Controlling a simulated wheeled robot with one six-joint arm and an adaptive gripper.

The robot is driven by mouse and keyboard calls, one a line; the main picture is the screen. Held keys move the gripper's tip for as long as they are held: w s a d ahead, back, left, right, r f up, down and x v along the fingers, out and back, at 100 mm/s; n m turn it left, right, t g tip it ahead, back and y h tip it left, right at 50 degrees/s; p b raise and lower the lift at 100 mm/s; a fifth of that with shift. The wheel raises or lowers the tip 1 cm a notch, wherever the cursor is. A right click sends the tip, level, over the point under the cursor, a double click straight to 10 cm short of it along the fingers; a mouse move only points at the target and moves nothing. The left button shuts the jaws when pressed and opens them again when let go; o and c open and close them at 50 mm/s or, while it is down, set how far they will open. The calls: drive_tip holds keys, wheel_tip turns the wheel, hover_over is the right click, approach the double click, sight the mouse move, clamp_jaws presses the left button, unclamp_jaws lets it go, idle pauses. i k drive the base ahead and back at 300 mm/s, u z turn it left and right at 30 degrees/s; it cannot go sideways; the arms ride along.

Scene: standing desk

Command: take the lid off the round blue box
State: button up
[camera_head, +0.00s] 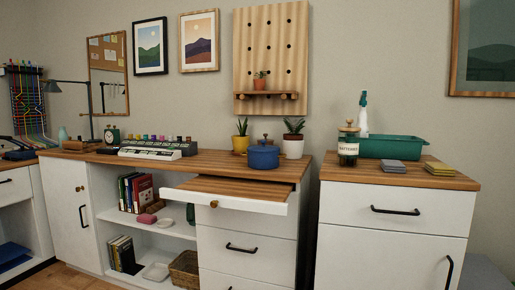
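The round blue box (263,158) stands upright on the wooden top of the middle cabinet, near its right end. Its blue lid (264,146) sits on top, with a small brown knob (265,137) at the centre. Nothing covers the box from the front. My gripper is not in view.
A wooden-topped drawer or pull-out (232,190) juts out below the box. Potted plants (241,138) (293,140) stand close behind it. A labelled jar (348,147) and green tub (393,147) are on the right cabinet. A gap separates the cabinets.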

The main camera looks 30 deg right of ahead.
sight(263, 148)
drive_tip(key=z, duration=0.45)
drive_tip(key=i, duration=0.8)
drive_tip(key=z, duration=0.6)
